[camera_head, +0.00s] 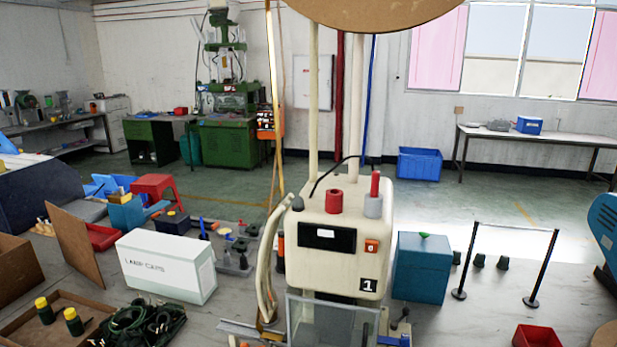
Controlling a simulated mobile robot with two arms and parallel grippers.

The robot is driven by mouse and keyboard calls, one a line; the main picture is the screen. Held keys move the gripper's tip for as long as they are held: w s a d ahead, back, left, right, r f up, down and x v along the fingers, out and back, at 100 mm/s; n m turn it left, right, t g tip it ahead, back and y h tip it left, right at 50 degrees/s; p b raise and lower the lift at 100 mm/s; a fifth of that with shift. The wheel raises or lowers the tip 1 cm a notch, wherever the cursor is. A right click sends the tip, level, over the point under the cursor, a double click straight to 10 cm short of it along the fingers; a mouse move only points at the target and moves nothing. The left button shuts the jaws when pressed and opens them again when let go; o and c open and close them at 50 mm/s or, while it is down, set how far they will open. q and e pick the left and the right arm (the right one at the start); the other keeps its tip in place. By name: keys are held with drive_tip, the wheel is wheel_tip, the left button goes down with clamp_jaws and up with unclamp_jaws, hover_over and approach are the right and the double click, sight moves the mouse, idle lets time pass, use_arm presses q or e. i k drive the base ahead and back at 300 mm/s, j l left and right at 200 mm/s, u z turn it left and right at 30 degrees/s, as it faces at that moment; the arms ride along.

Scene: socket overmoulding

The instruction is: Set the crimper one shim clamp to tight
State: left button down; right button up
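A cream machine marked 1 (345,242), which looks like crimper one, stands on the workbench at the centre. Its front has a dark display and a small orange control. On its top are a red round knob (334,201) and a grey cylinder with an upright red handle (374,203). A clear guard (330,322) covers its lower front. A small lever with a dark knob (401,320) stands at its lower right. I cannot tell which part is the shim clamp or how it is set. Neither of my grippers is in view.
A white box (167,265) and a tray of dark cables (145,320) lie left of the machine. A teal box (420,267) stands close on its right, then a black-post rail (512,228) and a red bin (537,336). The bench between them is mostly clear.

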sight(393, 325)
drive_tip(key=k+l+u, duration=0.1)
drive_tip(key=l+u, duration=0.2)
drive_tip(key=u, duration=0.15)
drive_tip(key=k+l+u, duration=0.1)
drive_tip(key=l+u, duration=0.15)
drive_tip(key=u, duration=0.15)
